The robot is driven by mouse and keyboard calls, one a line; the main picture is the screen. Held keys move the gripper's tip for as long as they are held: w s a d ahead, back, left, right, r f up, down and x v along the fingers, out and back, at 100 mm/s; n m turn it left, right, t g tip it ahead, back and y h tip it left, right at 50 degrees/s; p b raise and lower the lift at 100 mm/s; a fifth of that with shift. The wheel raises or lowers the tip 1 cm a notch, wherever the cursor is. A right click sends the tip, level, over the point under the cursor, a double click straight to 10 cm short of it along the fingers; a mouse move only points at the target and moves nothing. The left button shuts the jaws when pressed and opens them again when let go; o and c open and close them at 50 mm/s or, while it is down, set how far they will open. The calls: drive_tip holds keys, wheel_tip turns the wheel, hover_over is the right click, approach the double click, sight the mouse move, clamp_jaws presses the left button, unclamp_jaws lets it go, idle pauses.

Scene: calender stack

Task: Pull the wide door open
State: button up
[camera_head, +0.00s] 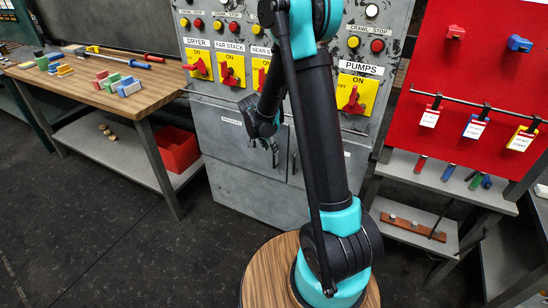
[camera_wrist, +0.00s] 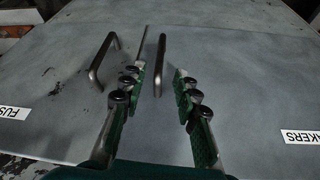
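Two closed grey cabinet doors fill the wrist view, split by a seam. The left door (camera_wrist: 60,70) has a bent metal handle (camera_wrist: 101,62) and a label reading "FUS…". The right door (camera_wrist: 245,75) has a handle (camera_wrist: 161,66) and a label ending "…KERS". I cannot tell for sure which door is the wide one. My gripper (camera_wrist: 159,74) is open, with its green-padded fingers either side of the right door's handle in the picture; no contact is visible. In the head view my gripper (camera_head: 272,148) is in front of the doors, and my arm hides much of the right one.
Above the doors is a panel (camera_head: 225,45) with red switches and buttons. A wooden bench (camera_head: 110,97) with coloured blocks is at left, with a red bin (camera_head: 178,150) below. A red tag board (camera_head: 470,75) and shelves stand at right. Floor before the doors is partly free.

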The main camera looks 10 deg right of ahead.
hover_over(274, 166)
drive_tip(key=f, duration=0.6)
drive_tip(key=shift+w+f, duration=0.3)
drive_tip(key=shift+f, duration=0.1)
clamp_jaws()
